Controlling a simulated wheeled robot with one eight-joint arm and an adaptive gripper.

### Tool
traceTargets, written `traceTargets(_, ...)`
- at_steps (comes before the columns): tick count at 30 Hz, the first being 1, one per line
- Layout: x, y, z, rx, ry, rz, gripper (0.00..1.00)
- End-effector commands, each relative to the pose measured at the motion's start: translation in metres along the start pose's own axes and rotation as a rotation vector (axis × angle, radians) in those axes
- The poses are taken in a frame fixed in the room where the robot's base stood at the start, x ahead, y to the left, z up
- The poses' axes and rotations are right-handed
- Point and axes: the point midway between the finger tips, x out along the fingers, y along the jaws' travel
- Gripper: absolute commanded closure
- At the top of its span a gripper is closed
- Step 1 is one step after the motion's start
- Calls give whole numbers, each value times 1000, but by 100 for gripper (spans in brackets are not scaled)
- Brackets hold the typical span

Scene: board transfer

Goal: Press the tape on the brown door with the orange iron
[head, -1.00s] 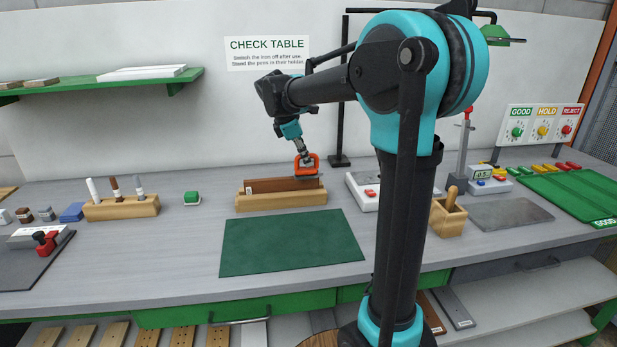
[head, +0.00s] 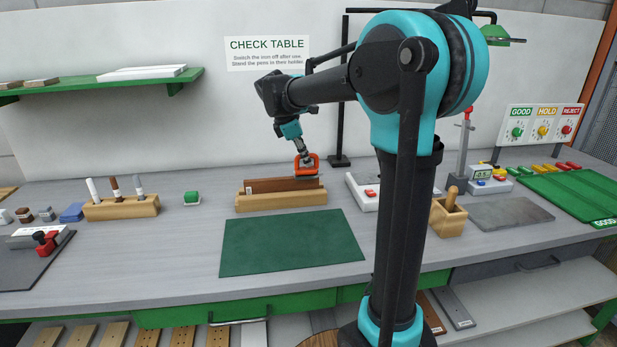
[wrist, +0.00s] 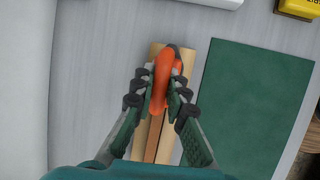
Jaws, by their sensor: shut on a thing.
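My gripper (wrist: 159,98) is shut on the handle of the orange iron (wrist: 162,75), seen from above in the wrist view. In the head view the iron (head: 306,163) is at the right end of the top edge of the brown door (head: 270,186). The door stands on its long edge in a pale wooden holder (head: 280,202). In the wrist view the door (wrist: 154,140) runs below the iron along the holder. The iron's sole and the tape under it are hidden, so I cannot tell if they touch.
A green mat (head: 290,243) lies bare in front of the holder. A pen block (head: 122,207) and a small green roll (head: 192,198) stand to the left. A white device (head: 362,190) with a red button stands close to the right. The wall is behind.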

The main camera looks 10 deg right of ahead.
Motion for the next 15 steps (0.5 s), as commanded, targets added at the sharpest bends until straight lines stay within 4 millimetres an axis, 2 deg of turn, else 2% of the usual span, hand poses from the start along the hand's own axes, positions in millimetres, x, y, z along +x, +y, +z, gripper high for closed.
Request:
traceTargets(8,-2,0,1,0,1,0,100)
traceTargets(15,-21,4,8,0,0,0,100)
